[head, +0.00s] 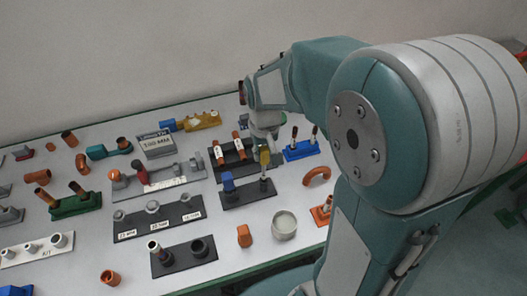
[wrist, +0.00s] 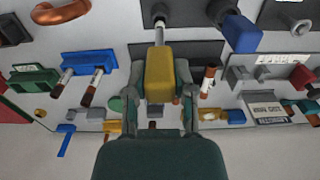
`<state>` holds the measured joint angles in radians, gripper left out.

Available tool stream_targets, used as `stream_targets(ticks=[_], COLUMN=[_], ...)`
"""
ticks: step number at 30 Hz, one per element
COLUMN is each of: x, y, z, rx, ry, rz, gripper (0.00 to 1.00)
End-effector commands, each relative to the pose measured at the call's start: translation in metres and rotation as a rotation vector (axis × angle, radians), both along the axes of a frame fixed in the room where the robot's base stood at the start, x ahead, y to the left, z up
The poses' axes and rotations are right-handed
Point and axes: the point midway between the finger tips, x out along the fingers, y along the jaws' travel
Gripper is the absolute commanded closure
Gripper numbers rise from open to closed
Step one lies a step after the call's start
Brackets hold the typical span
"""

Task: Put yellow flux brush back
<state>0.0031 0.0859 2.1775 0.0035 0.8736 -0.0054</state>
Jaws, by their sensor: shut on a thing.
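My gripper (wrist: 160,100) is shut on the yellow flux brush (wrist: 160,68), with a finger on either side of its yellow block handle. In the head view the yellow brush (head: 265,157) hangs upright below my gripper (head: 264,143), over the right end of a black stand (head: 243,197). The pale shaft of the brush points at a small grey holder on that stand; I cannot tell whether its tip is inside. A blue-handled brush (head: 228,181) stands upright at the left end of the same stand and also shows in the wrist view (wrist: 240,32).
A black plate with orange-brown tubes (head: 219,152) is close left of my gripper. A blue rack (head: 302,150) with two dark-tipped sticks is close right. An orange elbow pipe (head: 317,175) and a round tin (head: 284,224) lie nearer the front. Other racks crowd the left.

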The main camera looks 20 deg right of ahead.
Motion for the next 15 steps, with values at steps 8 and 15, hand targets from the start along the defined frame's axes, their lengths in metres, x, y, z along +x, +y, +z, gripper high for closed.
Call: stream_targets(ticks=[8,15], x=[0.0,0.0], y=[0.0,0.0], z=[-0.005,-0.011], rx=[0.0,0.0], ry=[0.002,0.001], rz=[0.0,0.0], gripper=[1.0,1.0])
